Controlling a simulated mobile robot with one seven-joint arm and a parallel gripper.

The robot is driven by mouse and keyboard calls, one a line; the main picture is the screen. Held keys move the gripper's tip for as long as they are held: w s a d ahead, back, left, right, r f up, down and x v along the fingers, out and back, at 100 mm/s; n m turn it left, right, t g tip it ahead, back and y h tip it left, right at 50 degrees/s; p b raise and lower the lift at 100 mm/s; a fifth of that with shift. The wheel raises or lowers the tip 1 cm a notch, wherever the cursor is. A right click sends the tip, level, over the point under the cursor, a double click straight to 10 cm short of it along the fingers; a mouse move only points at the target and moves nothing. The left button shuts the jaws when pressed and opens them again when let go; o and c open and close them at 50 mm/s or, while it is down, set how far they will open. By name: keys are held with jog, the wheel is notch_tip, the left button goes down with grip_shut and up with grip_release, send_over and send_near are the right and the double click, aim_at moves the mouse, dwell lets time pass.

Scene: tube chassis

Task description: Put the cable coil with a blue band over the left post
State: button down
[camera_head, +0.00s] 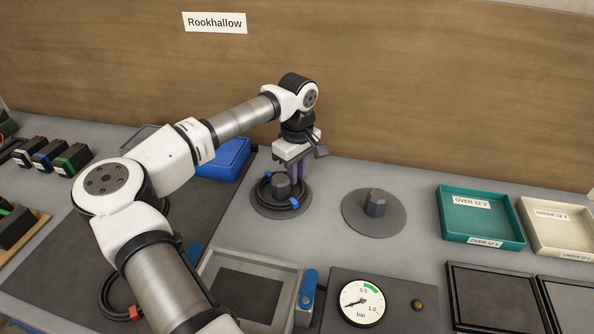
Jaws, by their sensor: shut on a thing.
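The black cable coil with a blue band (294,203) is around the left post (281,184), low over its round grey base (268,211). I cannot tell if the coil rests on the base. My gripper (297,171) points down at the coil's far right side and is shut on it. The fingertips are partly hard to make out against the coil. The right post (376,203) stands bare on its own round base.
A coil with a red band (135,313) lies at lower left, partly behind my arm. A blue tray (232,158) is behind my arm. A teal tray (480,241) and cream tray (558,246) stand right. A pressure gauge (361,303) is in front.

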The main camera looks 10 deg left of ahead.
jog(key=shift+f+b, duration=0.3)
jog(key=shift+f, duration=0.15)
jog(key=c, duration=1.6)
grip_release()
jog(key=shift+r, duration=0.15)
notch_tip(320, 180, up, 11)
jog(key=p, duration=0.6)
jog(key=shift+s+f, duration=0.1)
jog(key=shift+f, duration=0.1)
